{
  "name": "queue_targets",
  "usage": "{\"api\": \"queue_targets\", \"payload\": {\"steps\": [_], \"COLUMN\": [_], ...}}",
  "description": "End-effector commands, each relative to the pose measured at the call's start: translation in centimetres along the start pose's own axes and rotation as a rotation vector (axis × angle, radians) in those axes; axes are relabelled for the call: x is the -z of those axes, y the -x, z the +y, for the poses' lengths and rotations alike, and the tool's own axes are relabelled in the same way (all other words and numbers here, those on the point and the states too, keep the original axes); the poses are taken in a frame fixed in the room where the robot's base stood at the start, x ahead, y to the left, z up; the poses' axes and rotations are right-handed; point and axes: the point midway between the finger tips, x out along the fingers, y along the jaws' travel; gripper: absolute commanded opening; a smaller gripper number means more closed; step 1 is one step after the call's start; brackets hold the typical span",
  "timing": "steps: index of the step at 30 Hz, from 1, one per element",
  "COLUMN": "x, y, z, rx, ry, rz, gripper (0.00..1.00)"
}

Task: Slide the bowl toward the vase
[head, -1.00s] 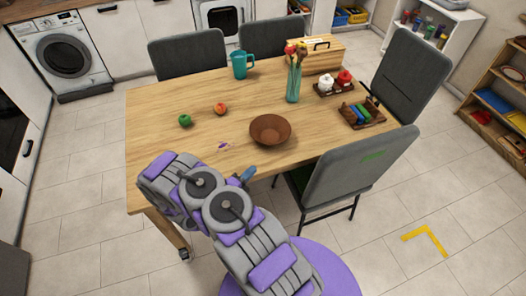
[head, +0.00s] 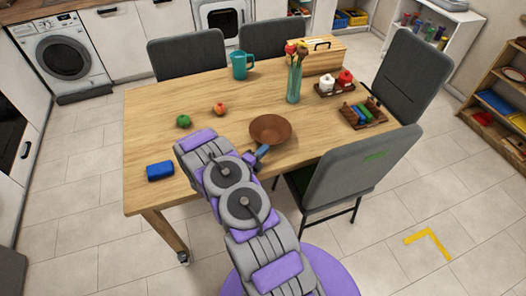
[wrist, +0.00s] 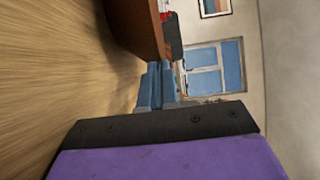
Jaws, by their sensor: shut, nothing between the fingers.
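The brown bowl (head: 270,122) sits upright on the wooden table, near its front edge. It also shows in the wrist view (wrist: 138,25), turned sideways and cut off at the top. The vase (head: 294,82), a clear teal glass with flowers in it, stands behind the bowl and a little to its right. My gripper (head: 264,149) is at the bowl's near side, low over the table. In the wrist view its blue fingers (wrist: 158,82) are together and empty, with their tips at the bowl's side. I cannot tell whether they touch it.
Clear tabletop lies between bowl and vase. A grey chair (head: 355,175) stands at the front right.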

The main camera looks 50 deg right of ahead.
Motion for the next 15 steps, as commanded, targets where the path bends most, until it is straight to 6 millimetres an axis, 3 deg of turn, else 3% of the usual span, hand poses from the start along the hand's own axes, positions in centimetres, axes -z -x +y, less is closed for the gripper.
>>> {"api": "queue_targets", "payload": {"steps": [8,15], "x": [-0.1,-1.9], "y": [-0.2,-2.1], "z": [0.1,0.1], "rx": [0.0,0.001], "ry": [0.0,-0.003], "rz": [0.001,0.002], "gripper": [0.0,0.0]}}
